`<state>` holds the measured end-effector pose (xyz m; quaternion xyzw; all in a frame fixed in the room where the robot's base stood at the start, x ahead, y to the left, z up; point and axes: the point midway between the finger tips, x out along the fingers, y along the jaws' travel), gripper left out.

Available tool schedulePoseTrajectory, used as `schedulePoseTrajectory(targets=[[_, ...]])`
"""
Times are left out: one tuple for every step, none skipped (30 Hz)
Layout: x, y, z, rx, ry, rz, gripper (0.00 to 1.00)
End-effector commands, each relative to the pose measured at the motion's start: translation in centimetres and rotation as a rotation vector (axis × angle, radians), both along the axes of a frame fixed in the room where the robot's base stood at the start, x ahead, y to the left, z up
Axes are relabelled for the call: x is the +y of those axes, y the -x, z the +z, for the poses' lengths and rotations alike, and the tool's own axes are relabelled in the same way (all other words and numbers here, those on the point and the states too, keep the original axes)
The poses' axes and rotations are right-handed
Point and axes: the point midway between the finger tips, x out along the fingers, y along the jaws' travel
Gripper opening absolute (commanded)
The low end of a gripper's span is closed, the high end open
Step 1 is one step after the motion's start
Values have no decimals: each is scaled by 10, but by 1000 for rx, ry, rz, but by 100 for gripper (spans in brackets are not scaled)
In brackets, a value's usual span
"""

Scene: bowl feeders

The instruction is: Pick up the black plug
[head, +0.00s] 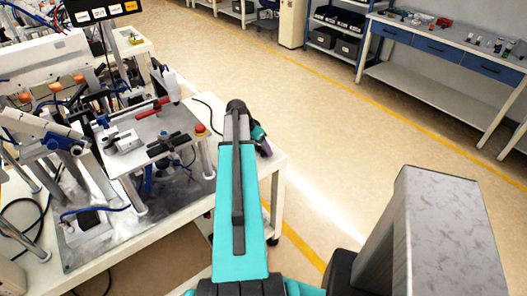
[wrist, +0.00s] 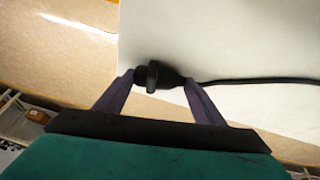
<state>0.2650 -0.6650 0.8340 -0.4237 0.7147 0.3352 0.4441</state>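The black plug (wrist: 155,75) lies on the white tabletop (wrist: 225,40) close to its edge in the wrist view, with its cable running off to the right. My gripper (wrist: 159,82) has its two purple fingers spread apart, one at each end of the plug. The fingertips are at or very close to the plug; whether they touch it is hard to tell. In the head view my teal arm hides the plug, and only a bit of the gripper (head: 263,147) shows past the arm, over the table's right corner.
A black cable (head: 208,108) curves across the table in the head view. To the left stand a metal fixture plate (head: 155,175), a red button (head: 200,129) and feeder machinery. Open floor (head: 340,150) lies to the right, with a workbench (head: 430,90) beyond.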

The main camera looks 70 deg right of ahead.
Motion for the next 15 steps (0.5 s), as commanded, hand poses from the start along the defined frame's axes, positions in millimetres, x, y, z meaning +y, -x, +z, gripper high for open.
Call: schedulePoseTrajectory(targets=[[0,0,0,0,0,0,54],[0,0,0,0,0,0,49],[0,0,0,0,0,0,42],[0,0,0,0,0,0,37],[0,0,0,0,0,0,35],[0,0,0,0,0,0,35],[0,0,0,0,0,0,35],[0,0,0,0,0,0,35],[0,0,0,0,0,0,35],[0,0,0,0,0,1,35],[0,0,0,0,0,1,35],[0,0,0,0,0,1,35],[0,0,1,0,0,1,35],[0,0,1,0,0,1,35],[0,0,1,0,0,1,35]])
